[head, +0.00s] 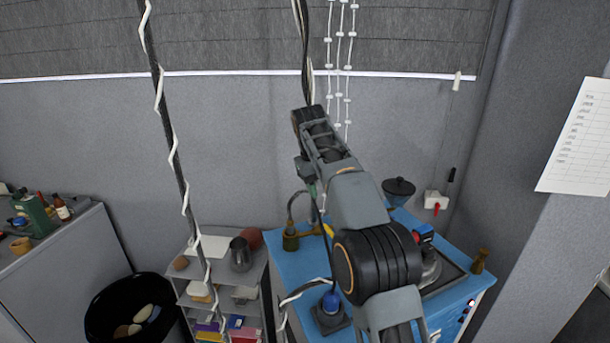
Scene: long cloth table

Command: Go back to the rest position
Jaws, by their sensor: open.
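My gripper (309,118) is at the far end of my raised arm, in the upper middle of the head view. It is up in front of the grey wall, above the blue-topped cabinet (268,318) in the picture. It is open, and I see nothing held in it. The fingertips are small and hard to make out. My arm covers part of the cabinet top.
On the cabinet are a dark bowl (398,188), a blue-topped device (330,308) and a brown vase (480,261). Left of it are a grey shelf (190,300) and a black bin (100,305). Cables hang in front of the wall, close to my gripper.

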